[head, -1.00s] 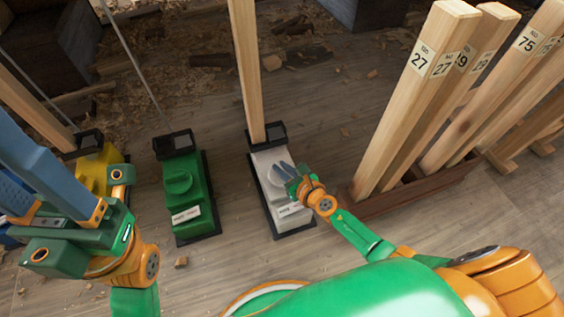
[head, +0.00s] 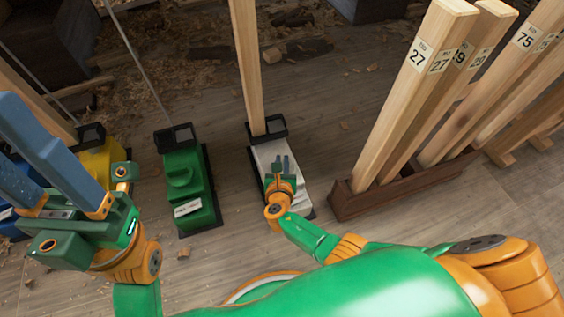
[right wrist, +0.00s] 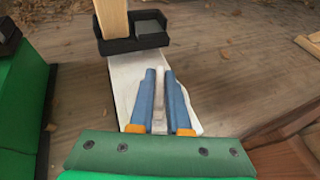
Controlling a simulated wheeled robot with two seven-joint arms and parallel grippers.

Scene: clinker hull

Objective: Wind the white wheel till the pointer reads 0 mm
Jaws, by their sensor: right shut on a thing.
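The white unit (head: 268,152) stands on the floor at the foot of a timber post, in the middle of the head view. It also shows in the right wrist view (right wrist: 125,78). My right gripper (head: 280,162) is over its top. In the right wrist view my gripper's blue fingers (right wrist: 160,82) are shut on the pale upright grip of the white wheel (right wrist: 159,100). The fingers hide most of the wheel. I cannot make out the pointer or its scale. My left gripper (head: 8,135) is open and empty at the left, above the yellow unit.
A green unit (head: 184,190) and a yellow unit (head: 102,165) stand to the left. A brown rack (head: 400,192) holding several numbered timbers stands to the right. Wood chips lie on the floor. Bare floor separates the white unit from the rack.

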